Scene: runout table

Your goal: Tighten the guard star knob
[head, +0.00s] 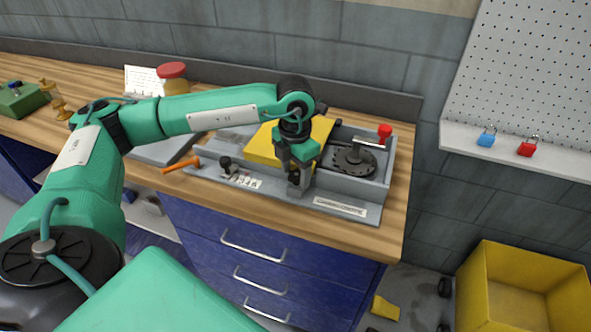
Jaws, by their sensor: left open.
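My left gripper (295,180) points down at the front of a grey machine, with its jaws open. A small dark knob (294,177) shows at its fingertips and is partly hidden by them; it looks like the guard star knob. I cannot tell whether the fingers touch it. The yellow guard (262,147) lies over the middle of the machine, just behind the gripper, and the gripper and wrist cover part of it. My right gripper is not in view.
The grey machine (340,208) has a red-knobbed crank (385,131) over a dark disc (354,160) at right. A black knob (225,162) stands at its front left. An orange-handled tool (181,165) lies left. A yellow bin (511,269) stands on the floor.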

